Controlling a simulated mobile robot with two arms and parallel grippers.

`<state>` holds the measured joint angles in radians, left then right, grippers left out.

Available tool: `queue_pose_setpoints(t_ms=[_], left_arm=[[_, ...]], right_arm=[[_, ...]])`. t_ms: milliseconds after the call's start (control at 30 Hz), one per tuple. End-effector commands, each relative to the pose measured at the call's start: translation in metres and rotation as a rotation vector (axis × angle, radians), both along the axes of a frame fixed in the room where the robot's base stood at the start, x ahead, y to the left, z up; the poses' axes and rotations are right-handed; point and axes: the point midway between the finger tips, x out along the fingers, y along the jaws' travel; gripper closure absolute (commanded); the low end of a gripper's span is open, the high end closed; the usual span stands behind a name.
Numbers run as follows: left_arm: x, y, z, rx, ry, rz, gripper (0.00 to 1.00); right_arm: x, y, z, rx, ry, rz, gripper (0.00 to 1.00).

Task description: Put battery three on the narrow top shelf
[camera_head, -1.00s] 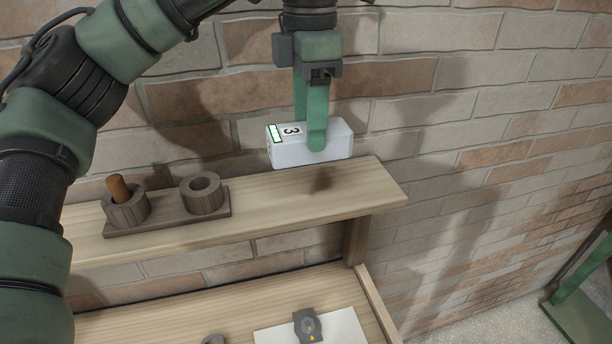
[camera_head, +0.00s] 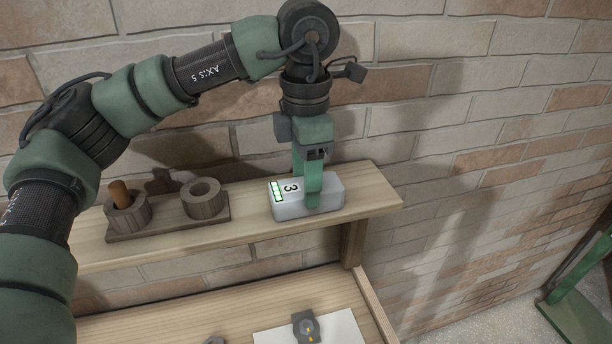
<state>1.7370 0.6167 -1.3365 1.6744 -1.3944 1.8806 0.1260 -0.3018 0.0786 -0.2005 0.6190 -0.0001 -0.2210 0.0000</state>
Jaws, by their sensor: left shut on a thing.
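Battery three (camera_head: 290,207) is a white block with a black 3 and a green charge bar on its top. It is at the right part of the narrow top shelf (camera_head: 371,190), at the shelf's surface and apparently resting on it. My left gripper (camera_head: 312,200) comes down from above and is shut on the battery, with a green finger across its near side. The far finger is mostly hidden. My right gripper is not in view.
A wooden holder (camera_head: 166,226) with two round cups stands on the shelf to the left, one cup holding a brown peg (camera_head: 120,193). A lower wooden surface (camera_head: 225,305) bears a white sheet (camera_head: 340,329) and a dark grey part (camera_head: 305,326). A brick wall stands behind.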

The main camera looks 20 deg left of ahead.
Motion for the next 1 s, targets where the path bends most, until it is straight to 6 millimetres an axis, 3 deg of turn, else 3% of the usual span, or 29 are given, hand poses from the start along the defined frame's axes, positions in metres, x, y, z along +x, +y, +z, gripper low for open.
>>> queue_pose_setpoints(t_ms=[33,67,133,567,833,1000], left_arm=[[0.000,0.000,-0.003,-0.001,-0.001,0.000,1.00],[0.000,0.000,-0.002,0.000,0.000,0.000,0.42],[0.000,0.000,-0.002,0.000,0.000,0.000,0.26],[0.001,0.000,0.006,0.000,-0.002,0.000,0.26],[0.001,-0.001,0.059,-0.001,-0.004,0.001,0.26],[0.000,0.000,0.096,0.002,-0.005,0.002,0.26]], right_arm=[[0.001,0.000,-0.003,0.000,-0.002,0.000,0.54],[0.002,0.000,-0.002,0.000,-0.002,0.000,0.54],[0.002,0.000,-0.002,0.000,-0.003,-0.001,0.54],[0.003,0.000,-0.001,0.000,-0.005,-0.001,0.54],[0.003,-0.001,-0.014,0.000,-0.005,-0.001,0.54],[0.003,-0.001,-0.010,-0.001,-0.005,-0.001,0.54]])
